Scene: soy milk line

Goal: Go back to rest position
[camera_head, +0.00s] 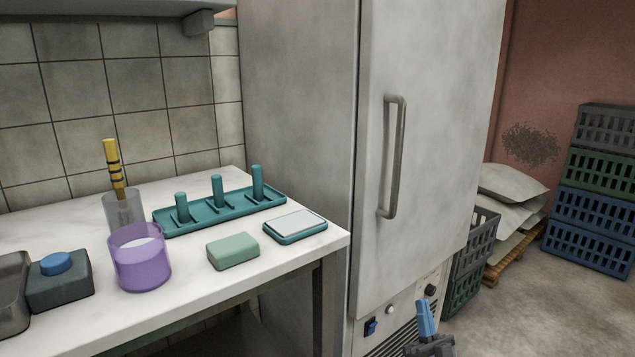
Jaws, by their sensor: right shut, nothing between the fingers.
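My right gripper (427,322) shows at the bottom edge, right of centre, in front of the lower panel of the fridge. Its blue finger points up, it is shut with nothing in it, and it is apart from the counter. The rest of the right arm is cut off by the picture's edge. My left gripper is not in view.
A white counter (200,284) on the left holds a purple cup (140,262), a green block (233,251), a teal peg rack (220,211) and a small teal tray (295,226). The tall fridge (430,150) stands behind. Stacked crates (590,220) stand far right; the floor before them is clear.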

